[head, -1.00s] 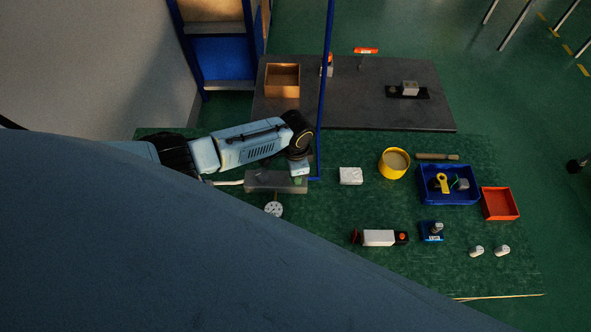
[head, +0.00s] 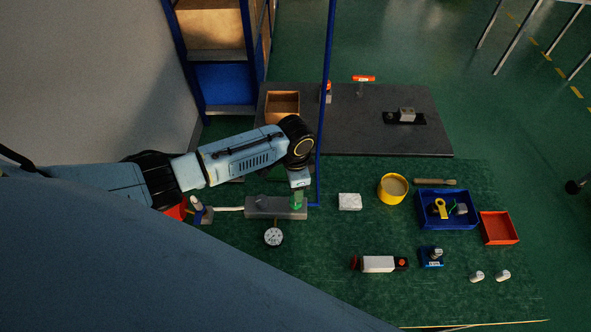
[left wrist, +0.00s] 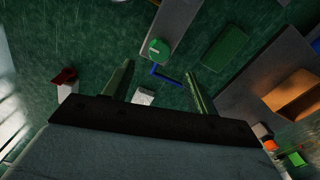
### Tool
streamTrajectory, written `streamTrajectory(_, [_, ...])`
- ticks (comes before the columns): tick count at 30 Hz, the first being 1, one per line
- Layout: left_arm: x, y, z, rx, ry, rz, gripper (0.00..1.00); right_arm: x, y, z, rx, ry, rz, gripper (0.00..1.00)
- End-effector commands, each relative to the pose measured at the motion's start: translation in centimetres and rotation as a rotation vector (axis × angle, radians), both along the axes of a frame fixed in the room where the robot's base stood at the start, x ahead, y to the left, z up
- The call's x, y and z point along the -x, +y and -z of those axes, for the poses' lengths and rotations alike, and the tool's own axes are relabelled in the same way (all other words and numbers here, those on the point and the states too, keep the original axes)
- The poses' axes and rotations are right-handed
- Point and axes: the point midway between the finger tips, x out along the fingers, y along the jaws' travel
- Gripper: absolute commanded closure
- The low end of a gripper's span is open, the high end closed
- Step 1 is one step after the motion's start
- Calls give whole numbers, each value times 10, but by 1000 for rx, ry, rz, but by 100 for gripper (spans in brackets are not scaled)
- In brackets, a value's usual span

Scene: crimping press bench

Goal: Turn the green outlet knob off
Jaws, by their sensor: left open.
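The green outlet knob (head: 297,200) sits on the right end of a grey block (head: 262,207) on the green bench. In the left wrist view the green knob (left wrist: 157,49) shows round, with a pale mark, on the grey block (left wrist: 180,18). My left gripper (head: 298,185) is over the knob end of the block, partly covering it in the head view. Its two fingers (left wrist: 158,70) are spread and empty, with the knob beyond the tips and roughly between them. I cannot tell contact with the knob. My right gripper is not in view.
A round gauge (head: 273,237) stands in front of the block. A blue upright pipe (head: 322,120) rises just right of my gripper. A white block (head: 350,201), yellow pot (head: 393,188) and blue tray (head: 447,225) lie to the right. A red part (head: 176,209) is at left.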

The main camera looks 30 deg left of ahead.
Motion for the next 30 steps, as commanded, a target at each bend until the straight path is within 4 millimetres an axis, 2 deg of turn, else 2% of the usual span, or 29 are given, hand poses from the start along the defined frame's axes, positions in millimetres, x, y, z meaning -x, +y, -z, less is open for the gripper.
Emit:
streamTrajectory(3, [-1, 0, -26, 1, -3, 2, 43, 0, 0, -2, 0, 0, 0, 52])
streamTrajectory(10, [0, 0, -53, 0, 0, 0, 43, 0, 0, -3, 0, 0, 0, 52])
streamTrajectory(30, [0, 0, -57, 1, 1, 1, 43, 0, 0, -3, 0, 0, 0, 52])
